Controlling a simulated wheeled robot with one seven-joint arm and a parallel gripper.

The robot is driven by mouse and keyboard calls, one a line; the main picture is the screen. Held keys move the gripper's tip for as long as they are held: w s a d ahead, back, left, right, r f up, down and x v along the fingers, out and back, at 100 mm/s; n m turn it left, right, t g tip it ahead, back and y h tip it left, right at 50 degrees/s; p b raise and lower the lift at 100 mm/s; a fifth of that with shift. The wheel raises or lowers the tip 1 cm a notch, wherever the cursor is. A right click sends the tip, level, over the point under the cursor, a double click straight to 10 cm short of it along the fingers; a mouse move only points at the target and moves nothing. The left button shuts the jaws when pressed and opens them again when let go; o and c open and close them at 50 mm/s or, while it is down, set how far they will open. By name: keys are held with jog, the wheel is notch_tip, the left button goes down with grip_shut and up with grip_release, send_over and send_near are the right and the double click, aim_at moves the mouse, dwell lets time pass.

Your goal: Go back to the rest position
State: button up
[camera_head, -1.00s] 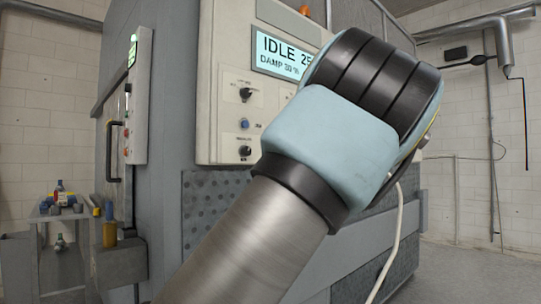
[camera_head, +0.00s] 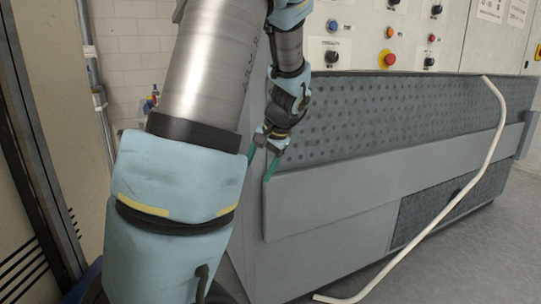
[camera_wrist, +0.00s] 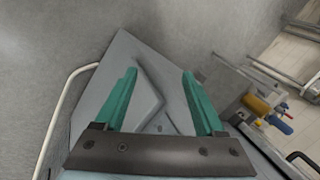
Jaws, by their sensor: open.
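My gripper (camera_head: 259,166) hangs from my arm in the head view, pointing down beside the near corner of the washer. Its two green fingers also show in the wrist view (camera_wrist: 160,88), spread apart with nothing between them. Behind the fingers in the wrist view lies a grey angular panel (camera_wrist: 112,62). The washer (camera_head: 340,190) is a big grey machine with a perforated dark front and a light control panel above. I cannot tell the exact gap between the fingers and the washer.
A red emergency button (camera_head: 387,59) and several knobs sit on the control panel. A white hose-like line (camera_head: 478,170) crosses the head view at the right. A small stand with yellow and blue items (camera_wrist: 262,106) shows at the wrist view's right. Open floor (camera_head: 480,250) lies at right.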

jog(key=s+a+f+n+g+h+p, duration=0.1)
jog(key=s+a+n+h, duration=0.1)
jog(key=s, duration=0.6)
jog(key=s+a+f+n+g+h+p, duration=0.1)
jog(key=s+n+h+p, duration=0.1)
jog(key=s, duration=0.6)
jog(key=shift+s+a+n, duration=0.35)
jog(key=shift+s+n, duration=0.05)
jog(key=shift+s, duration=0.25)
jog(key=shift+c, duration=0.4)
